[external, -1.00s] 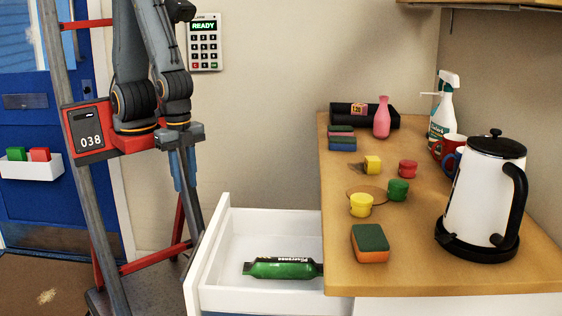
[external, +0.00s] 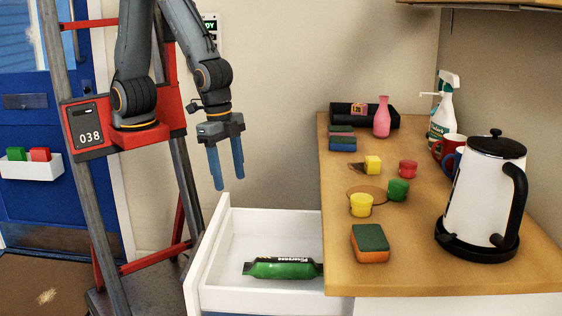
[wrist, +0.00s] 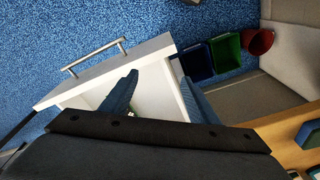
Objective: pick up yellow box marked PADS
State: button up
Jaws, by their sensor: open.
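A yellow round tub (external: 361,205) stands nearer on the same counter. My gripper (external: 229,180) points down with its blue fingers apart and empty. It hangs above the back left of the open white drawer, left of the counter and well away from the yellow box. In the wrist view my gripper (wrist: 157,95) shows its two fingers apart over the drawer's front (wrist: 115,73); the yellow box is not seen there.
The open drawer (external: 215,262) holds a green packet (external: 284,268). The counter (external: 440,278) carries a sponge (external: 370,244), a kettle (external: 485,195), a pink vase (external: 382,118), a spray bottle (external: 443,112), mugs and tubs. Blue (wrist: 196,62), green (wrist: 226,52) and red (wrist: 258,41) bins stand on the floor.

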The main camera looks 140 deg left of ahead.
jog(key=w+a+r+n, duration=0.1)
jog(key=w+a, duration=0.3)
jog(key=a, duration=0.4)
jog(key=w+a+r+n+t+y+p, duration=0.1)
jog(key=w+a+r+n, duration=0.1)
jog(key=w+a, duration=0.3)
jog(key=w+a+r+n+y+p, duration=0.1)
jog(key=w+a, duration=0.4)
jog(key=a, duration=0.7)
jog(key=shift+r+n, duration=0.6)
jog(key=shift+n, duration=0.3)
jog(key=n+p, duration=0.1)
jog(key=n, duration=0.1)
send_near(373, 158)
notch_tip(373, 158, down, 3)
jog(key=shift+t+y, duration=0.3)
jog(key=shift+y, duration=0.1)
jog(key=shift+p+x, duration=1.55)
jog(key=shift+x, duration=2.1)
jog(key=shift+w, duration=0.15)
jog(key=c, duration=1.1)
